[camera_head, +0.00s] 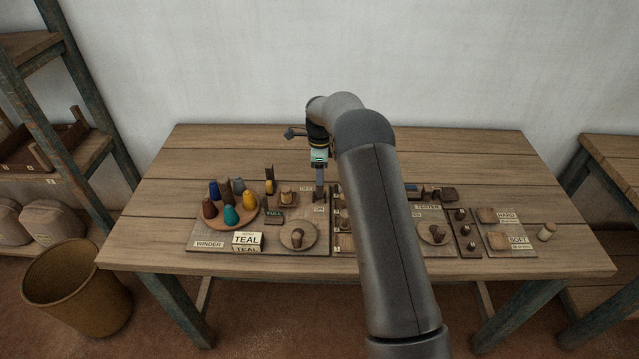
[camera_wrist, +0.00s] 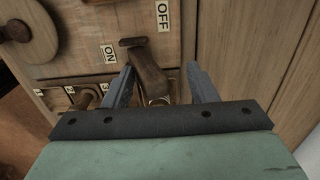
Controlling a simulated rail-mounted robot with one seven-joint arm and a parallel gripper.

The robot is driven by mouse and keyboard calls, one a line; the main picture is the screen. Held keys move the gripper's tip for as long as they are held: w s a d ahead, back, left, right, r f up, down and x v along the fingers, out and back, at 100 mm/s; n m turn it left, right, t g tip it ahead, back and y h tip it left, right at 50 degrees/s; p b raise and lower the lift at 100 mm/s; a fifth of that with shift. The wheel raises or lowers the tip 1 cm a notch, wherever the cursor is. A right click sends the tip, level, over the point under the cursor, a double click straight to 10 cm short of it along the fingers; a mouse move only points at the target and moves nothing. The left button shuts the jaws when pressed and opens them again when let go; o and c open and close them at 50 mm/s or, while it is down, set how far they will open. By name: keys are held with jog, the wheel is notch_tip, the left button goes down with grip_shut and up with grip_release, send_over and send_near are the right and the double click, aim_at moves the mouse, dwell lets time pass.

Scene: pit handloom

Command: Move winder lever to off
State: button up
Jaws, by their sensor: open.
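The winder lever (camera_wrist: 147,68) is a dark wooden handle in the wrist view, standing between the ON label (camera_wrist: 109,54) and the OFF label (camera_wrist: 162,15), with its top end nearer ON. My gripper (camera_wrist: 158,78) is open, with one finger on each side of the lever. I cannot tell whether either finger touches it. In the head view my gripper (camera_head: 319,190) points down at the right edge of the winder board (camera_head: 212,235), by the ON label (camera_head: 319,210), and largely hides the lever there.
A round tray (camera_head: 231,222) of coloured cones, a TEAL card (camera_head: 247,239) and a round knob (camera_head: 298,235) sit on the winder board. The tester board (camera_head: 427,207) lies right of my arm. The table (camera_head: 220,150) is clear at the back.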

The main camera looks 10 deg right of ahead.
jog(key=shift+w+d, duration=0.1)
jog(key=shift+w, duration=0.05)
jog(key=shift+s+b, duration=0.3)
dwell(0.3)
jog(key=shift+o, duration=0.8)
jog(key=shift+f, duration=0.15)
jog(key=shift+r+p, duration=1.6)
jog(key=shift+r, duration=1.75)
